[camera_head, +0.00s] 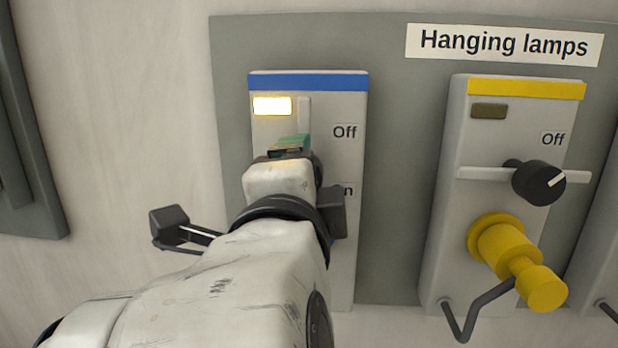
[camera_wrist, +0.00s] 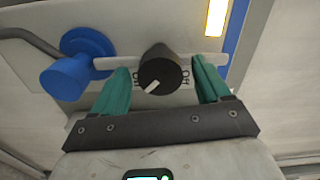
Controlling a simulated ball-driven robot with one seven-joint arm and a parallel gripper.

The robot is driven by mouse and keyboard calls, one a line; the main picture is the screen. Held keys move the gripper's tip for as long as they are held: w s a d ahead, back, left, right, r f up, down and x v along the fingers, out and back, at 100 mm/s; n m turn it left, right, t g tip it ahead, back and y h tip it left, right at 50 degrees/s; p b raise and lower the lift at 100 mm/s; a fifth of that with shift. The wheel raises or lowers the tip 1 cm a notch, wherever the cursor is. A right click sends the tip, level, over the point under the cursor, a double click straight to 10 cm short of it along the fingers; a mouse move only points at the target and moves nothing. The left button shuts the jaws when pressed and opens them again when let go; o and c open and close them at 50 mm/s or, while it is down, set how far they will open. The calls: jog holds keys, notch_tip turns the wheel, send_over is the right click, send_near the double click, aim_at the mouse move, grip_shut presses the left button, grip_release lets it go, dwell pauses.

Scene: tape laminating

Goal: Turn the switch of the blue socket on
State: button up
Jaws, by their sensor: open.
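The blue socket (camera_head: 308,83) is a pale panel with a blue top band, mostly hidden behind my arm in the head view. Its indicator (camera_head: 272,106) glows; the lit indicator also shows in the wrist view (camera_wrist: 215,18). Its black switch knob (camera_wrist: 158,68) has a white bar along the panel's length, and its white mark points lower left, toward the "On" label side. My gripper (camera_head: 290,146) is at the panel. In the wrist view, its green fingers are apart, one on each side of the knob; contact cannot be told.
A blue plug (camera_wrist: 68,76) sticks out left of the knob in the wrist view. To the right in the head view stands a yellow socket (camera_head: 525,90) with an unlit indicator, a crosswise switch and a protruding yellow plug (camera_head: 515,262).

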jog(key=s, duration=1)
jog(key=shift+a, duration=0.2)
